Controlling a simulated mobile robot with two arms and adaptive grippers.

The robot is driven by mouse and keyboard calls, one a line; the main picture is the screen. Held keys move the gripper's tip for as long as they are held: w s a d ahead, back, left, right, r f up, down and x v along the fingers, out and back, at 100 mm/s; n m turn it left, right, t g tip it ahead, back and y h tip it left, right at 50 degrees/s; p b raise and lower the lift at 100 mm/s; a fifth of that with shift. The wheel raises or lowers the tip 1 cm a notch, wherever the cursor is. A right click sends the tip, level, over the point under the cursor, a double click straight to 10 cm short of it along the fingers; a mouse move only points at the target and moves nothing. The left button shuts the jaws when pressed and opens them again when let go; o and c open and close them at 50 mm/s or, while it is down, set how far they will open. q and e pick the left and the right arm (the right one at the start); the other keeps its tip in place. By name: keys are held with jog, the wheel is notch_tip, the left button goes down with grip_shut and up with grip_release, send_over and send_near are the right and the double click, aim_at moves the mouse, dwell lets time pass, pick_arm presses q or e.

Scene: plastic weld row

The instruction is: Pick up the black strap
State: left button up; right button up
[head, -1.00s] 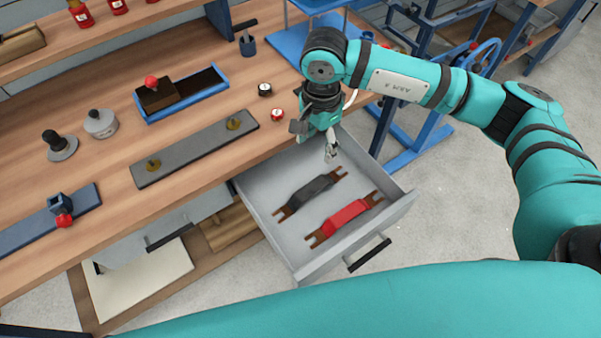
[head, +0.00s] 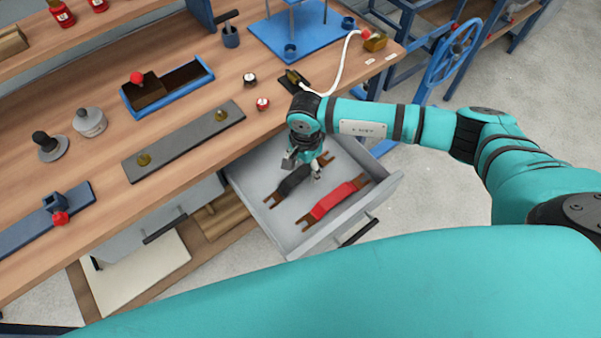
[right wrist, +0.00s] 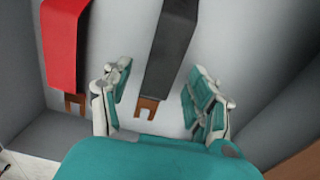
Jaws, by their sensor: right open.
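The black strap (head: 290,183) lies in the open grey drawer, with brown forked ends. In the right wrist view the black strap (right wrist: 168,52) runs down between the two fingers, its brown fork near the palm. My right gripper (head: 307,172) is open above the strap's upper right part and hides some of it in the head view. In the right wrist view my right gripper (right wrist: 160,92) has one finger on each side of the strap, with nothing held. I cannot tell how high it is above the drawer floor. My left gripper is not in view.
A red strap (head: 335,198) lies beside the black one, also in the right wrist view (right wrist: 62,45). The drawer (head: 304,246) has raised walls around both. The wooden bench (head: 95,235) stands to the left, with tools and a blue tray (head: 205,72).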

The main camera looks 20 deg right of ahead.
jog(key=shift+f, duration=1)
grip_shut()
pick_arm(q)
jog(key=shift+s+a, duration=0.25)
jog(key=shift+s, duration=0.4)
